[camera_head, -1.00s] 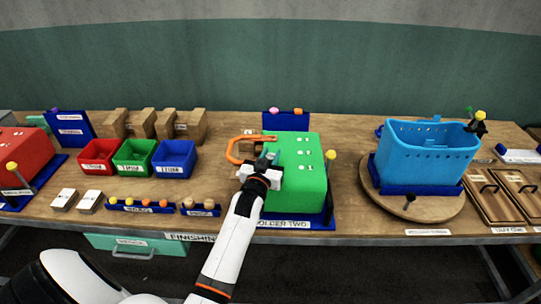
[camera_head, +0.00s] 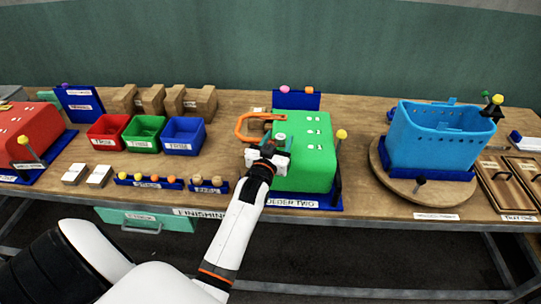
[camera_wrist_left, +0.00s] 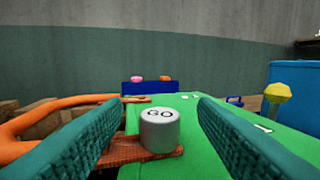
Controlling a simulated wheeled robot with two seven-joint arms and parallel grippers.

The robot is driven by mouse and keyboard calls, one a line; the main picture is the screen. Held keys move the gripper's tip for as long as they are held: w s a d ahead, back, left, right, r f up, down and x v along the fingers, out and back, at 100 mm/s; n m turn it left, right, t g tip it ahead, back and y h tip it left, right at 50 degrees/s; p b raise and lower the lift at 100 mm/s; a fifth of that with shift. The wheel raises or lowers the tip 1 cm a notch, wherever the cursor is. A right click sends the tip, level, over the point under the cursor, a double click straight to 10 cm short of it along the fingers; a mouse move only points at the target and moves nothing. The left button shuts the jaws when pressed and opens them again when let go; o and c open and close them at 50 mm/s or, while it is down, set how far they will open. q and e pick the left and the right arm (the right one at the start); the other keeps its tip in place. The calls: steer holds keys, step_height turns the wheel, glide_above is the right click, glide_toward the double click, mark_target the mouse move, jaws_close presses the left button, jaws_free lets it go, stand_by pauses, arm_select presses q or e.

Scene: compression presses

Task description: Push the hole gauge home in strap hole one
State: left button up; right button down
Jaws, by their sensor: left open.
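A grey cylinder marked GO, the hole gauge (camera_wrist_left: 159,130), stands upright in the left wrist view. It stands over a reddish-brown textured strip (camera_wrist_left: 115,152) at the left side of the green box (camera_wrist_left: 200,125). My left gripper (camera_head: 275,150) is open, with its teal fingers (camera_wrist_left: 160,118) on either side of the gauge and visible gaps to both. In the head view the gripper is at the left edge of the green box (camera_head: 312,170). The gauge's lower end and any hole under it are hidden.
A yellow-knobbed lever (camera_head: 341,135) stands at the box's right. Red, green and blue bins (camera_head: 183,150) are to the left, and a light-blue tub (camera_head: 430,145) on a round board to the right.

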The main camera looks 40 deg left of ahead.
arm_select(q)
steer(key=b+v, duration=0.2)
steer(key=v, duration=0.8)
steer(key=s+d+f+m+g+h, duration=0.2)
steer(key=s+d+f+g, duration=0.25)
steer(key=s, duration=0.35)
steer(key=s+d+f+m+g+h, duration=0.2)
steer(key=s+d+f+g, duration=0.25)
steer(key=s, duration=0.25)
steer(key=s+d+f+m+g+h, duration=0.1)
steer(key=s+d+f+g+h, duration=0.1)
steer(key=s+d+f+g, duration=0.45)
step_height(320, 180, down, 23)
steer(key=s+a, duration=0.2)
steer(key=s+a+f+g+b, duration=0.1)
steer(key=s+a+f, duration=0.2)
steer(key=s+f, duration=1.4)
steer(key=shift+s+f+m+y, duration=0.15)
steer(key=shift+f+m+y, duration=0.2)
steer(key=shift+f, duration=0.35)
